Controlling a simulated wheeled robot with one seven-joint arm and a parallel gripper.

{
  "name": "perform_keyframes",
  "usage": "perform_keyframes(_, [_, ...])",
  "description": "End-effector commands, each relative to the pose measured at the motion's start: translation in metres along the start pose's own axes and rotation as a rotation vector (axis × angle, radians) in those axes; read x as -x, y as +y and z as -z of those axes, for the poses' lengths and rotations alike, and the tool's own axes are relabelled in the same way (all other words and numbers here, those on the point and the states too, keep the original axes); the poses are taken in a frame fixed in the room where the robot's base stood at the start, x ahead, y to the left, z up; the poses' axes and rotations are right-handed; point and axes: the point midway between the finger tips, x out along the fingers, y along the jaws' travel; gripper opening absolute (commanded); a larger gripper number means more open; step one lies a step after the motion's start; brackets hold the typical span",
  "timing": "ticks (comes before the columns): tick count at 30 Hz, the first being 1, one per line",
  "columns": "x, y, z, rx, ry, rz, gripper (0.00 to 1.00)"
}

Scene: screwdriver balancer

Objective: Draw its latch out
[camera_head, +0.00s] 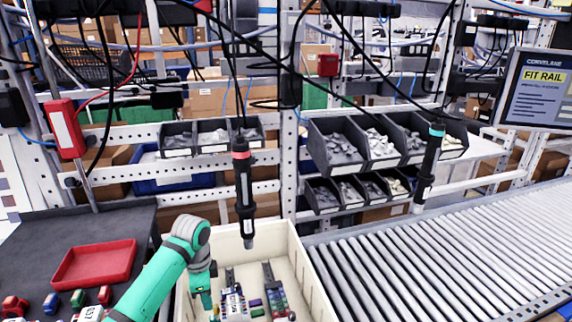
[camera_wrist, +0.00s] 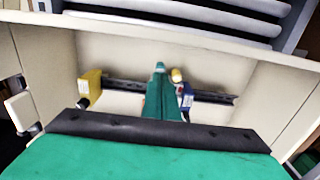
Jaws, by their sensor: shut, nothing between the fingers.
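A cream bin (camera_head: 297,258) holds two dark rails carrying colored modules. One row of modules (camera_head: 235,302) is beside my gripper, and another row (camera_head: 276,298) lies to its right. My gripper (camera_head: 208,304) reaches down into the bin at the left. In the wrist view its green fingers (camera_wrist: 160,68) are together and empty, above or beside a dark rail (camera_wrist: 215,97). A blue-and-white module (camera_wrist: 185,96) and a small yellow piece (camera_wrist: 176,75) show just right of the fingertips. A yellow block (camera_wrist: 90,84) sits on the left. I cannot make out a latch; the fingers cover part of the rail.
A black screwdriver with a red band (camera_head: 243,185) hangs over the bin; another with a teal band (camera_head: 430,165) hangs at the right. A roller conveyor (camera_head: 430,255) runs right of the bin. A red tray (camera_head: 95,263) and loose modules lie left.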

Motion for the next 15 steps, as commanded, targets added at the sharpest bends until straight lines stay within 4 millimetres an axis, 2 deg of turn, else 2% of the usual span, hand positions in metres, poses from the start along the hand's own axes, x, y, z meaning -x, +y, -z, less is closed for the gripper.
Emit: perform_keyframes(15, [0.055,-0.001,0.001,-0.002,0.002,0.002,0.0])
